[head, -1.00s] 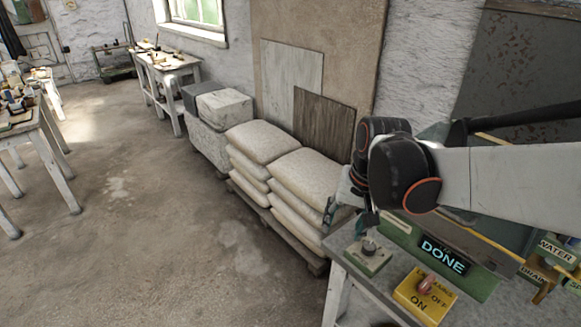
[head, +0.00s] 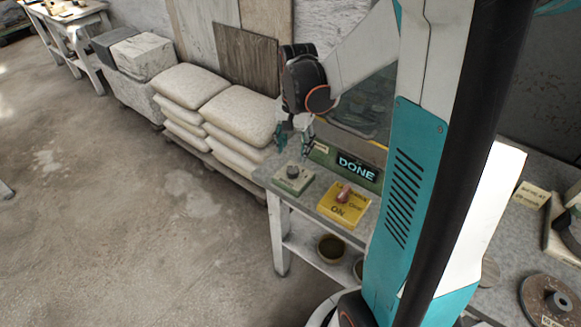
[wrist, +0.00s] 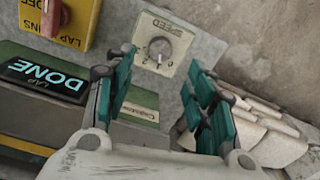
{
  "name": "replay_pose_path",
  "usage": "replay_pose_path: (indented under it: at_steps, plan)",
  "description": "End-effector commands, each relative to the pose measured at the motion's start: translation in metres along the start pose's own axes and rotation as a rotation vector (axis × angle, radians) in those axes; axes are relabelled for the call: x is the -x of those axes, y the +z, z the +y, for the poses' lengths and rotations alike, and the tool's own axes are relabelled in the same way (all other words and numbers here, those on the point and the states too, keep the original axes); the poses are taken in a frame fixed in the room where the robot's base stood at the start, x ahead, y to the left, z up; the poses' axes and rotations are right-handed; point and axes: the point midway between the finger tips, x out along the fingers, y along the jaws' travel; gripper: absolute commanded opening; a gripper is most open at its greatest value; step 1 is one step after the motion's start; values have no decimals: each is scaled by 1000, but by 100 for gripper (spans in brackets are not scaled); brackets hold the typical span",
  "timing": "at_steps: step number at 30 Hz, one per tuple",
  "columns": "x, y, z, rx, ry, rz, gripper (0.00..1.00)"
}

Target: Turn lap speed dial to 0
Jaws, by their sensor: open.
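The lap speed dial (head: 293,171) is a round grey knob on a pale green plate, on the bench's near left corner. My gripper (head: 294,143) is just above and behind the dial in the head view. In the wrist view its teal fingers (wrist: 161,80) are apart and empty, with the knob beyond their tips, between them in the picture. The gripper appears apart from the knob.
A yellow lap mains switch (head: 345,205) with a red lever sits right of the dial. A display (head: 357,168) reading DONE stands behind it. Stacked sacks (head: 236,110) stand left of the bench. The floor (head: 150,240) in front is clear.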

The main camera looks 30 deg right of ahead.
Motion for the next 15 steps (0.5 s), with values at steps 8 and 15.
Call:
replay_pose_path:
  at_steps: [8,15]
  plan:
    - [-57,0,0,1,0,0,50]
    - [-84,0,0,1,0,0,50]
